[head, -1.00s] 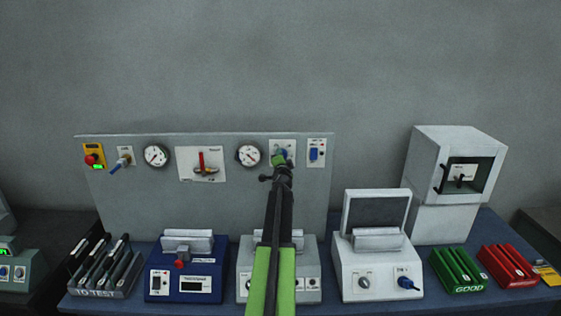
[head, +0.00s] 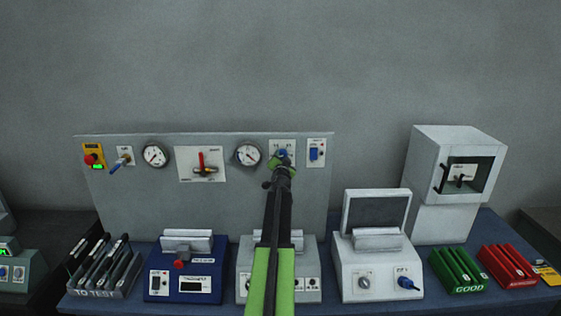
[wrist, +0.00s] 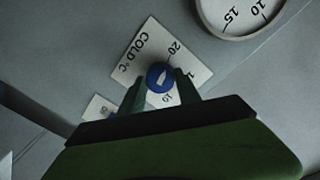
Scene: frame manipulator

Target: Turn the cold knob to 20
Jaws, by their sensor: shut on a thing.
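The cold knob is a round blue knob (wrist: 160,77) with a white pointer mark, on a white plate (wrist: 143,62) lettered "COLD °C". In the wrist view the plate appears turned, with 20 above the knob and 10 below it. The pointer mark points roughly up in that picture, near the 20 side; its exact reading is hard to tell. My gripper (wrist: 160,88) is shut on the knob, one finger on either side. In the head view my gripper (head: 281,161) covers the lower part of the cold plate, and a little blue shows at its tip.
A round gauge (head: 248,155) is just left of the cold plate, and a blue switch (head: 315,154) is just right. A red-handled valve (head: 202,161) is farther left on the grey panel (head: 120,205). Bench devices stand below.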

